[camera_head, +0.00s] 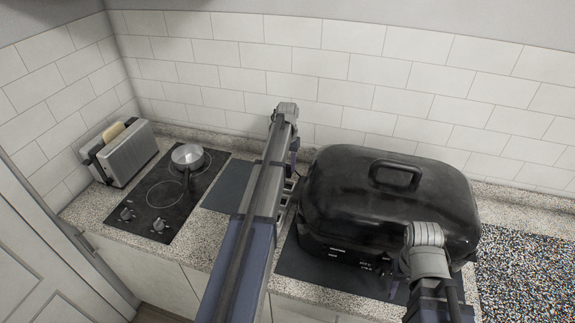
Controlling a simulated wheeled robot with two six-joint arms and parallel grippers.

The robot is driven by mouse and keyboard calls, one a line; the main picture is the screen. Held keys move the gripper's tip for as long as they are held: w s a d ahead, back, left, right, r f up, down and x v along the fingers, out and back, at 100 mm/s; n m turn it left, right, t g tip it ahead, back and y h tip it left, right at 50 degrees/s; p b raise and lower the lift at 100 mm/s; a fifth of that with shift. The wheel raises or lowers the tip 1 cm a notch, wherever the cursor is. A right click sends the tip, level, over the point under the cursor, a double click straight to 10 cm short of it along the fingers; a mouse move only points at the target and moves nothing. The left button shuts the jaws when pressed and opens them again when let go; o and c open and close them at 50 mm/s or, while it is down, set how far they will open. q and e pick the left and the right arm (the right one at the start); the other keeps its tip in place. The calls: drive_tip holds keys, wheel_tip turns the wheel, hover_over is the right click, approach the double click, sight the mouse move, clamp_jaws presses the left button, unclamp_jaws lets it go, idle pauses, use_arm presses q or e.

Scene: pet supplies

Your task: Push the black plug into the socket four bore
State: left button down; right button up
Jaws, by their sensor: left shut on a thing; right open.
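My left arm reaches up across the middle of the view. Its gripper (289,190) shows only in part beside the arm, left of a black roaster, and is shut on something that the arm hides. My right arm stands in front of the roaster's right side. Its gripper (397,283) is mostly hidden behind the arm near the roaster's front, and is open. I cannot make out the black plug or the socket four bore.
The black lidded roaster (340,190) sits on a dark mat (302,264). Another dark mat (226,186) lies left of my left arm. A cooktop (160,205) with a metal pot (187,157) and a toaster (128,154) stand at left. A speckled patch (525,270) lies at right.

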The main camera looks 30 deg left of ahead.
sight(287, 171)
use_arm(q)
drive_tip(key=shift+f+b, duration=1.8)
drive_tip(key=shift+f, duration=0.35)
use_arm(e)
drive_tip(key=shift+f, duration=2.1)
use_arm(q)
drive_tip(key=shift+f+b, duration=1.4)
drive_tip(key=shift+b, duration=0.05)
use_arm(e)
drive_tip(key=shift+f, duration=1.4)
use_arm(q)
drive_tip(key=shift+c, duration=2.1)
unclamp_jaws()
drive_tip(key=shift+r, duration=0.2)
use_arm(e)
drive_tip(key=shift+r, duration=0.2)
use_arm(q)
wheel_tip(287, 171, up, 8)
drive_tip(key=p, duration=0.8)
drive_tip(key=shift+f, duration=0.15)
use_arm(e)
wheel_tip(287, 171, up, 8)
drive_tip(key=shift+f, duration=0.25)
use_arm(q)
drive_tip(key=shift+f, duration=0.1)
